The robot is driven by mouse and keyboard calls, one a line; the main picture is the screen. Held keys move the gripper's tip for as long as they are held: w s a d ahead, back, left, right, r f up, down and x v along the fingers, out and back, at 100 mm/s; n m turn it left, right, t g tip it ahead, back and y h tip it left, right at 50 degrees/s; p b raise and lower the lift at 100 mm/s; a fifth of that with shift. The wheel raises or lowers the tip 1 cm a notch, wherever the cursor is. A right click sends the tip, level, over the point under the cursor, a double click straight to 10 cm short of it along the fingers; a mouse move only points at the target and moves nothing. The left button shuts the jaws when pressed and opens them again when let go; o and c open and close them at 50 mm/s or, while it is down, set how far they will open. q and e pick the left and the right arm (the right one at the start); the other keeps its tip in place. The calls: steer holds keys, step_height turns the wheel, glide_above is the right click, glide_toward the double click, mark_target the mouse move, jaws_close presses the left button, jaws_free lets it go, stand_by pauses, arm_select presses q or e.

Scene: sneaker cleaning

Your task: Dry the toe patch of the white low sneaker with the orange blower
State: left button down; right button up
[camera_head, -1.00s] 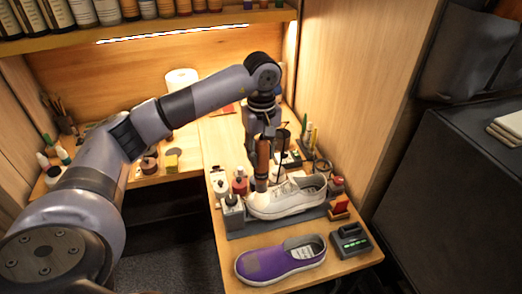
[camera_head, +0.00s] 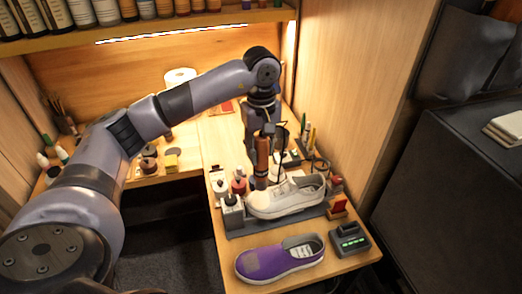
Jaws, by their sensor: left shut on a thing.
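The white low sneaker (camera_head: 290,202) lies on a grey tray (camera_head: 262,228) on the bench, toe to the left. My left arm comes in from the left and reaches down over it. My left gripper (camera_head: 263,140) is shut on the orange blower (camera_head: 263,157), which it holds upright with its lower end just above the toe. A pale bright spot lies on the toe below it. I cannot tell if the blower touches the shoe. My right gripper is not in view.
A purple slip-on shoe (camera_head: 281,258) with a greyish toe patch lies in front of the tray. A dark device with green lights (camera_head: 350,241) stands right of it. Bottles (camera_head: 239,186) crowd the tray's left end. A wooden wall stands close at right.

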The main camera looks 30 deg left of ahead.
mark_target(261, 135)
arm_select(q)
steer(key=shift+r+p, duration=1.25)
steer(key=shift+r, duration=1.45)
